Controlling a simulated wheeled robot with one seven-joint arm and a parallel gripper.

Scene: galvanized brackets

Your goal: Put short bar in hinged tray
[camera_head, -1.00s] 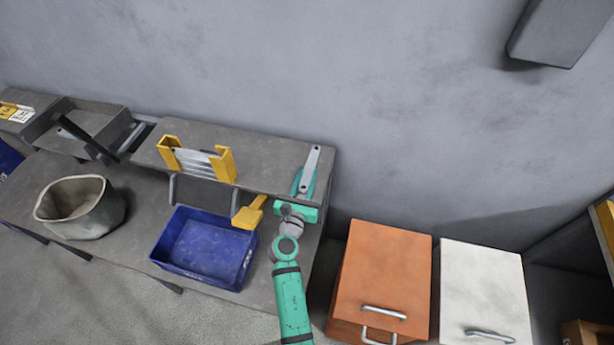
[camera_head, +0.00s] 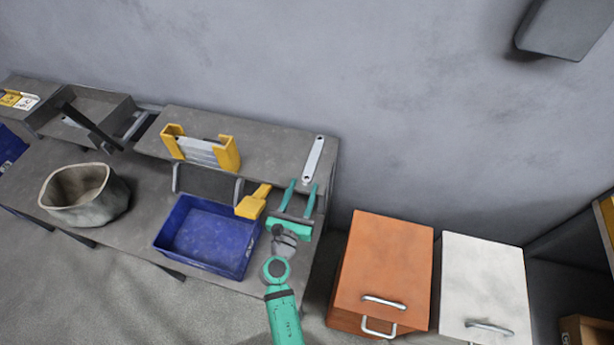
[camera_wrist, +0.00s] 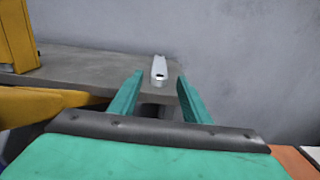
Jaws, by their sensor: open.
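The short bar, a flat silver strip with a hole near each end (camera_head: 313,159), lies on the right end of the raised grey shelf. It also shows in the wrist view (camera_wrist: 159,70), beyond and between my fingers. My green gripper (camera_head: 301,187) is open and empty, in front of the shelf edge and apart from the bar. Its fingertips point at the bar in the wrist view (camera_wrist: 160,77). A grey tray with a raised black bar (camera_head: 72,133) at the far left may be the hinged tray; I cannot tell for sure.
On the lower bench stand a blue bin (camera_head: 166,238), a yellow tool (camera_head: 253,202) close left of my gripper, and a grey bucket (camera_head: 98,212). A yellow holder (camera_head: 229,154) stands on the shelf. Orange (camera_head: 385,262) and white (camera_head: 483,280) handled boxes stand right.

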